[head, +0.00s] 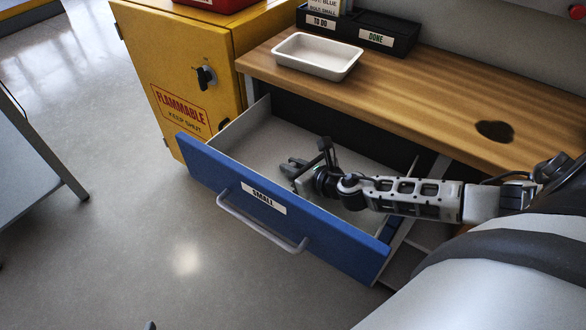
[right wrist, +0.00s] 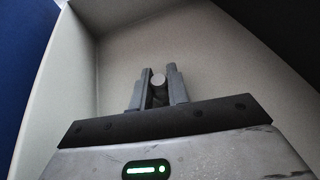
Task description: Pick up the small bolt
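The blue-fronted drawer (head: 290,217) labelled SMALL is pulled open under the wooden bench. My right gripper (head: 291,168) reaches down into it from the right, near the drawer's middle. In the right wrist view, a small grey bolt (right wrist: 158,79) with a round end sits between the two fingertips of the right gripper (right wrist: 158,88). The fingers look closed on its sides. The bolt cannot be made out in the head view. A small dark tip at the bottom edge of the head view may be my left gripper (head: 150,325); its state does not show.
A white tray (head: 317,56) stands on the bench (head: 430,85), with black bins (head: 377,36) marked TO DO and DONE behind it. A yellow flammables cabinet (head: 180,75) stands left of the drawer. A grey table (head: 30,155) is at far left, with clear floor between.

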